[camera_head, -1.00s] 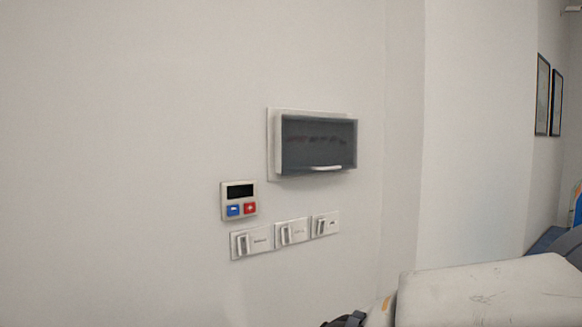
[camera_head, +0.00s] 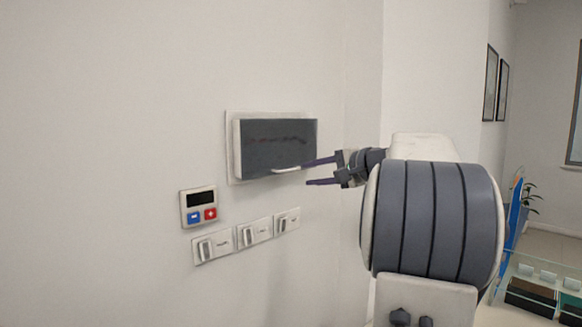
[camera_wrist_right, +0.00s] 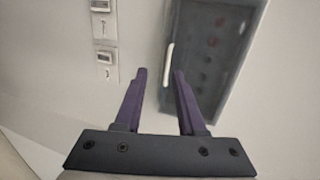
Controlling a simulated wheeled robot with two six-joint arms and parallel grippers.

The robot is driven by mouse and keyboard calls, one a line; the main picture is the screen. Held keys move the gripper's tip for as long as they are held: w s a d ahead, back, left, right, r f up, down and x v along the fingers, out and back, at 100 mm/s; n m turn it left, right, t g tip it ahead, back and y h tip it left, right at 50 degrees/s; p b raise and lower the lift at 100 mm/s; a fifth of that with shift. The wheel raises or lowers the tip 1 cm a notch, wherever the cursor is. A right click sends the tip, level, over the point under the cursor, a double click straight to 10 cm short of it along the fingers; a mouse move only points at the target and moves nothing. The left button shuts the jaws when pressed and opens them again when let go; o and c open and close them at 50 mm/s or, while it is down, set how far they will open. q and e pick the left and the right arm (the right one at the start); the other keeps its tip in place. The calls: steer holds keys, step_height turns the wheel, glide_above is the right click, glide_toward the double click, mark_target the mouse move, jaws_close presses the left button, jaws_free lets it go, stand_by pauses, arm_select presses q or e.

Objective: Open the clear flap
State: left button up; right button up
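The clear flap (camera_head: 278,146) is the smoky see-through front of a white wall box, and it looks closed. A white handle (camera_head: 286,170) runs along its lower edge. Dim reddish marks show behind the flap. The flap also shows at the upper right of the right wrist view (camera_wrist_right: 222,60), with its handle (camera_wrist_right: 170,62) upright there. My right gripper (camera_head: 310,173) has dark purple fingers and is open, close to the handle's right end. In the right wrist view the fingertips (camera_wrist_right: 160,71) are apart, with nothing seen gripped between them. My left gripper is not in view.
A small keypad (camera_head: 199,206) with a dark display and blue and red buttons is on the wall below left. Several switches (camera_head: 246,236) sit in a row below the box. A low glass-topped table (camera_head: 545,270) stands at right.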

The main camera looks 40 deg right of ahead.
mark_target(293, 170)
steer(key=shift+m+t, duration=0.3)
steer(key=shift+t, duration=0.1)
steer(key=w+p, duration=0.1)
steer(key=w, duration=0.1)
steer(key=w+d+p, duration=0.1)
steer(key=w, duration=0.2)
steer(key=w+p, duration=0.2)
steer(key=w, duration=0.1)
steer(key=shift+w+d+f, duration=0.15)
steer(key=shift+d+f, duration=0.05)
steer(key=shift+d, duration=0.1)
steer(key=shift+w+f+h, duration=0.2)
steer(key=shift+w+h, duration=0.15)
steer(key=shift+h, duration=0.05)
jaws_close()
stand_by(0.5)
